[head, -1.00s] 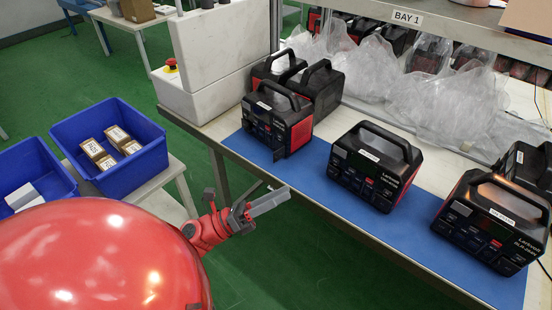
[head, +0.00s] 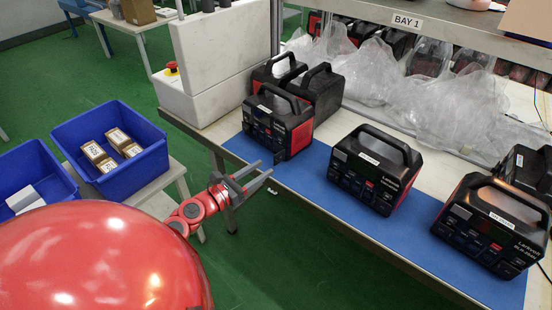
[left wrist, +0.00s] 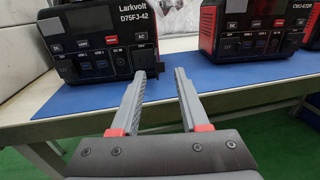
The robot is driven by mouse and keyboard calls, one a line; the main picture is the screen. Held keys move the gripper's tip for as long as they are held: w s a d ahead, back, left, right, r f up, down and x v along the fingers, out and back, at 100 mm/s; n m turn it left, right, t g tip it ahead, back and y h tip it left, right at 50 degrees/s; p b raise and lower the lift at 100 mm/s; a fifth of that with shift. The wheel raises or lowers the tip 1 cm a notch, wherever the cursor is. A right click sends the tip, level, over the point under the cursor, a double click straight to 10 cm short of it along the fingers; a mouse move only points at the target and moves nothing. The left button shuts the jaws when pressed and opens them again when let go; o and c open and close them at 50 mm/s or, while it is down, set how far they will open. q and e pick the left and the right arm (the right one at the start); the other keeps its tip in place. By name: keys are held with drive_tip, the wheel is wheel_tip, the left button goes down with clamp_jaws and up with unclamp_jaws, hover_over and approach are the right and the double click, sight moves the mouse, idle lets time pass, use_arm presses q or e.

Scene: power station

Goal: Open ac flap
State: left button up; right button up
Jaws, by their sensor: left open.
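The left power station (head: 278,122), black with red sides and a top handle, stands on the blue mat. In the left wrist view the station (left wrist: 95,38) carries the label Larkvolt D75FJ-42. A dark, square flap-like piece (left wrist: 146,56) is at the lower right of its front; I cannot tell how far it is open. My left gripper (head: 267,168) is open and empty, just in front of the station's lower front. In the left wrist view its fingers (left wrist: 160,74) point toward the station, the left fingertip just below the dark piece. My right gripper is not in view.
Other power stations stand on the mat, one in the middle (head: 376,168) and one at the right (head: 493,222). The blue mat (head: 313,180) is bare between the left and middle stations. Blue bins (head: 150,165) stand at the left. Clear plastic bags lie behind.

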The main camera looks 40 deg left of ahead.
sight(276, 161)
use_arm(q)
drive_tip(key=x, duration=0.6)
drive_tip(key=shift+w+d+p, duration=0.1)
drive_tip(key=shift+w+p, duration=0.05)
drive_tip(key=shift+p, duration=0.2)
clamp_jaws()
